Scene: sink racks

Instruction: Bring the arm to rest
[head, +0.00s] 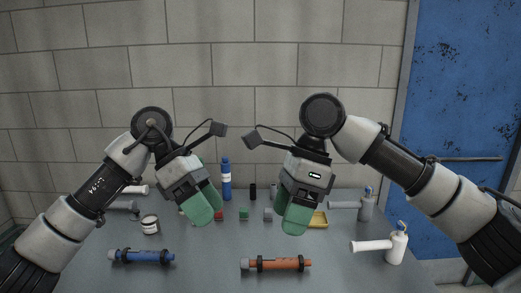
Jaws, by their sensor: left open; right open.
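My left arm comes in from the left and my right arm from the right. Both are raised over the grey table. My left gripper (203,204) has green fingers pointing down and is open and empty. My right gripper (297,215) also has green fingers pointing down and is open and empty. The two grippers are apart from each other, with a gap between them near the middle of the view. Neither is seen touching an object. They hide part of the table behind them.
A blue tube (142,256) and an orange tube (278,264) lie at the front of the table (205,270). A white dispenser (396,246) stands at right, a small jar (150,224) at left, a blue bottle (226,182) behind. A yellow tray (319,220) sits behind my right gripper.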

